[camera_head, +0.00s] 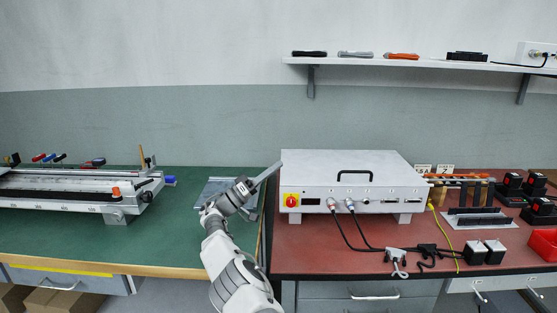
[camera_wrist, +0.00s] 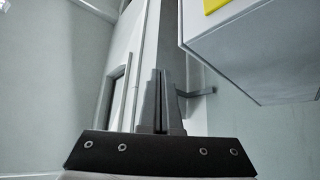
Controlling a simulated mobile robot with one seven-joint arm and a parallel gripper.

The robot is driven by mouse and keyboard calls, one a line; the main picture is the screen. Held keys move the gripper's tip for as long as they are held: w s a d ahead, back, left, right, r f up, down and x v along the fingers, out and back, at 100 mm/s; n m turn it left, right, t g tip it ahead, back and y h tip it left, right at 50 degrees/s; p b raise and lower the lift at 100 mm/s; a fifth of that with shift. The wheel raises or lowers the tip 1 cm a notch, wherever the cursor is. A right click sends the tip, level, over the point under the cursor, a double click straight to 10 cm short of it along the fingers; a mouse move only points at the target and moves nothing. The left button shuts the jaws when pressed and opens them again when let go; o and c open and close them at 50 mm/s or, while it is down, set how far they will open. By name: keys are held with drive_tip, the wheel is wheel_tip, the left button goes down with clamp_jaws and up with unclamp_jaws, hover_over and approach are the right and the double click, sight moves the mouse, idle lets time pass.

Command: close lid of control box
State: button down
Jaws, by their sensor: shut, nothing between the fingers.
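The control box (camera_head: 400,170) is a white box on the red-brown bench, with a black handle, a red knob on a yellow plate and sockets at its front. Its top lies flat in the head view, with no raised lid showing. My gripper (camera_head: 276,168) is at the box's left edge, pointing up and right; whether it touches the box cannot be told. In the wrist view my gripper (camera_wrist: 160,80) is shut with nothing between its fingers. A white panel with a yellow patch (camera_wrist: 214,4) at upper right is probably part of the box.
Cables (camera_head: 350,228) hang from the box front. A wall shelf (camera_head: 420,63) with small tools is above and behind. Black devices (camera_head: 512,182) and a red bin (camera_head: 544,243) are at right. The green bench (camera_head: 180,235) has free room left of my arm; a rail fixture (camera_head: 75,190) lies beyond.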

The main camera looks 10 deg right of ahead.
drive_tip(key=shift+s+f, duration=0.1)
drive_tip(key=shift+f, duration=0.6)
